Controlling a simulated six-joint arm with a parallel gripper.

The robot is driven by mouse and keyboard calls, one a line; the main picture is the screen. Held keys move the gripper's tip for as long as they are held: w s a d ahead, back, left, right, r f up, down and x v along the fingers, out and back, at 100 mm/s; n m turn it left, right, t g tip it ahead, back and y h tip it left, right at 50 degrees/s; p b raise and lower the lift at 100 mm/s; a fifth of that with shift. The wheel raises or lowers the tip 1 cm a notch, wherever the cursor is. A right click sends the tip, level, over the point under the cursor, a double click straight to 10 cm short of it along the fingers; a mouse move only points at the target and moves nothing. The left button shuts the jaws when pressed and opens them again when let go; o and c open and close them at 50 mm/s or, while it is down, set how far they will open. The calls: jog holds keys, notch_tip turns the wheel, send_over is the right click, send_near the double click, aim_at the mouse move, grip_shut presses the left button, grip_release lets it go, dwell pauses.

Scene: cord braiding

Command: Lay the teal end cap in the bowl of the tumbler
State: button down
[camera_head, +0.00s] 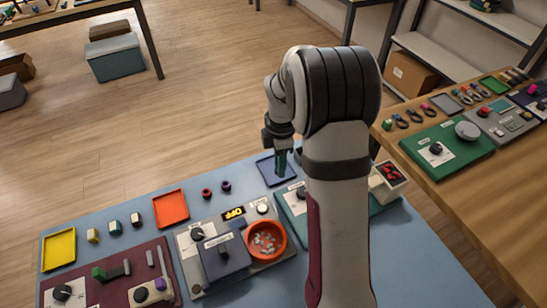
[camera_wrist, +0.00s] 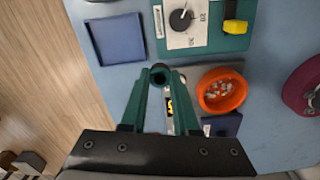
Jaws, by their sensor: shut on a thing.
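My gripper (camera_head: 281,168) hangs above the work table near the blue tray, pointing down. In the head view I cannot tell the cap apart from the fingers. The tumbler's orange bowl (camera_head: 267,240) sits on a grey panel, left of and nearer than the gripper, with several pale pieces inside. In the wrist view the bowl (camera_wrist: 222,91) is to the right of the cap, apart from it.
The blue tray (camera_head: 270,170) is empty. A green panel with a dial (camera_wrist: 210,25) lies close by, partly hidden by my arm in the head view. An orange tray (camera_head: 171,208) and two small dark rings lie left. The tumbler's grey panel carries a blue box (camera_head: 222,258).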

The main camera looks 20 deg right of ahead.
jog(key=s+a+f+m, duration=0.1)
jog(key=s+a+m, duration=0.5)
jog(key=m, duration=0.9)
send_over(266, 242)
jog(key=shift+f, duration=0.85)
jog(key=shift+s+f+m, duration=0.1)
jog(key=shift+f+m, duration=0.15)
jog(key=shift+m, duration=0.05)
jog(key=shift+f, duration=2.4)
jog(key=shift+f, duration=0.3)
jog(key=c, duration=0.6)
grip_release()
notch_tip(266, 242, up, 11)
